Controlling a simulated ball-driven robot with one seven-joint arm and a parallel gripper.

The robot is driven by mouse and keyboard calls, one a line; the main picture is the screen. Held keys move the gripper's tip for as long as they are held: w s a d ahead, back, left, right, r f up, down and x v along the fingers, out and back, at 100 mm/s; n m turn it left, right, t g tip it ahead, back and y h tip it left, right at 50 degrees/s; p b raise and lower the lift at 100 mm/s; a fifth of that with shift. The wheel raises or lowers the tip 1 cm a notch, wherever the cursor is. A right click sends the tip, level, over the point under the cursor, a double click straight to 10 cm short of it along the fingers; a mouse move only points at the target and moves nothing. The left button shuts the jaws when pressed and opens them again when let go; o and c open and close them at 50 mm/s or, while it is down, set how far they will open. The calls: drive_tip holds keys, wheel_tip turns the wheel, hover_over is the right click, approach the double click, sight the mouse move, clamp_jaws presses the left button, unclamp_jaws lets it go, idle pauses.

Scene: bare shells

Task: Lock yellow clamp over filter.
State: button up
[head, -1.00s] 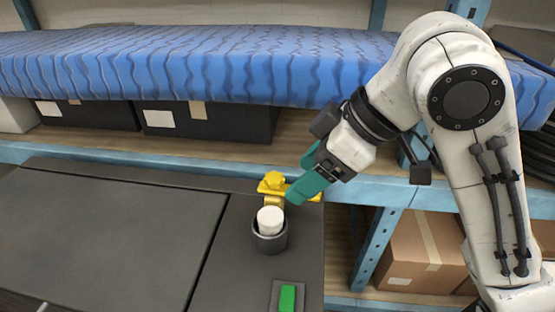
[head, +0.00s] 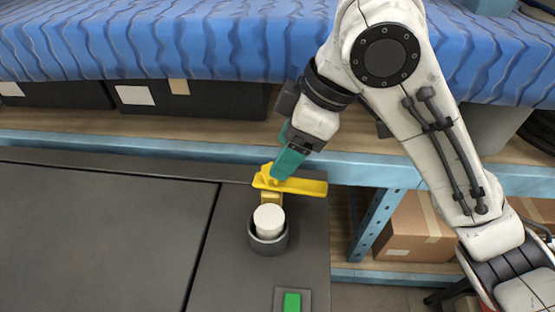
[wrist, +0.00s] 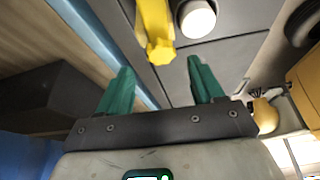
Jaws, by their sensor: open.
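The yellow clamp (head: 300,186) stands at the back of the dark machine top, its arm pointing right, away from the filter. Its knob end also shows in the wrist view (wrist: 158,40). The white cylindrical filter (head: 268,218) sits upright in a dark round cup (head: 268,243) just in front of the clamp; its white top shows in the wrist view (wrist: 197,17). My gripper (head: 275,176) has green fingers, close to the clamp's knob in the head view. In the wrist view my gripper (wrist: 157,75) is open, with nothing between its fingers and the knob ahead of them.
A green button (head: 292,302) is on the machine top in front of the cup. Behind are a blue shelf edge (head: 150,147), dark bins (head: 190,98) and a blue wavy mattress (head: 180,40). A cardboard box (head: 415,228) stands at lower right. The machine's left top is clear.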

sight(293, 180)
drive_tip(key=shift+x, duration=2.1)
clamp_jaws()
